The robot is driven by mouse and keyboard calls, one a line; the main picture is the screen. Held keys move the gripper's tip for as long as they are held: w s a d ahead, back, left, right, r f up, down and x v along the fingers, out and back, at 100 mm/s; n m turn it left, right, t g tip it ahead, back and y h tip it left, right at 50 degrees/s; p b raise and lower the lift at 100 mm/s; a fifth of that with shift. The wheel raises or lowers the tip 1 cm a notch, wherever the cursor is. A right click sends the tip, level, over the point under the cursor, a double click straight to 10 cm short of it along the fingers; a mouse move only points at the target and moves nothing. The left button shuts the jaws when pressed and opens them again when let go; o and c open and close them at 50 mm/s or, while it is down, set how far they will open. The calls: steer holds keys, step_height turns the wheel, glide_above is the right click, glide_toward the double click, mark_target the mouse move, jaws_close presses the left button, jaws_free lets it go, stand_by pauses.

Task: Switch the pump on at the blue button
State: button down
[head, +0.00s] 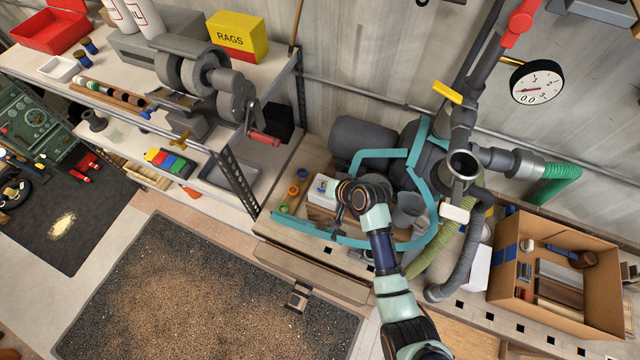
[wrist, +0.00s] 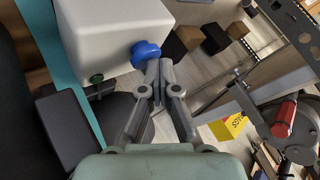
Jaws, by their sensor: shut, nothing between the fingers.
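The white switch box (wrist: 110,32) carries a round blue button (wrist: 146,54) on the side near my gripper. In the head view the white box (head: 322,188) sits within the teal frame (head: 352,243) of the pump, just left of my gripper (head: 343,205). The grey pump motor (head: 360,143) lies behind it.
Teal frame bars surround the box and my wrist closely. A grey funnel pipe (head: 463,166) and hoses stand to the right. A cardboard box (head: 588,315) is farther right. A workbench with a hand-cranked grinder (head: 205,75) is at the left.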

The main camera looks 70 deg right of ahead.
steer(key=shift+s+r+p, duration=0.2)
steer(key=shift+r+p, duration=0.65)
steer(key=shift+p, duration=0.15)
steer(key=shift+s+r+p, duration=0.15)
steer(key=shift+r+p, duration=0.7)
steer(key=shift+p, duration=0.15)
steer(key=shift+s+r+p, duration=0.2)
steer(key=shift+r+p, duration=0.65)
steer(key=shift+p, duration=0.15)
steer(key=shift+w+r, duration=0.1)
